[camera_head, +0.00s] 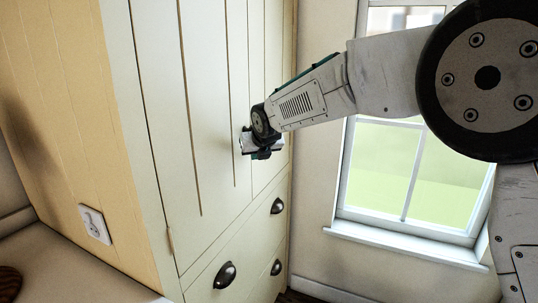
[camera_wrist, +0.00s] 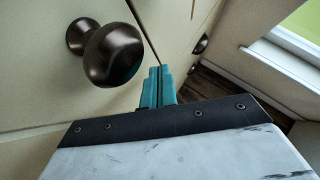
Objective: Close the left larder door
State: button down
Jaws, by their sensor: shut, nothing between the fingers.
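The left larder door (camera_head: 160,110) is a cream, grooved panel on the tall cupboard. It looks flush or nearly flush with the front; I cannot tell whether a small gap stays. In the wrist view, a round dark knob (camera_wrist: 112,55) stands out from the cream door face, left of a dark seam between panels. My gripper (camera_head: 245,142) is at the door front, near the middle of the cupboard. Its teal fingers (camera_wrist: 158,88) are together and empty, close to the seam and right of the knob. I cannot tell whether they touch the door.
Drawers with dark cup handles (camera_head: 225,275) lie below the doors. A window (camera_head: 410,170) with a white sill (camera_head: 405,245) is at the right. A wooden side panel with a white socket (camera_head: 95,224) is at the left, above a pale worktop (camera_head: 70,265).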

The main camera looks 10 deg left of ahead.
jog(key=shift+w+a, duration=0.15)
jog(key=shift+a, duration=0.4)
jog(key=shift+a+r, duration=0.1)
jog(key=shift+a+n, duration=0.1)
jog(key=shift+n, duration=0.2)
jog(key=shift+w+r, duration=0.1)
jog(key=shift+r, duration=0.05)
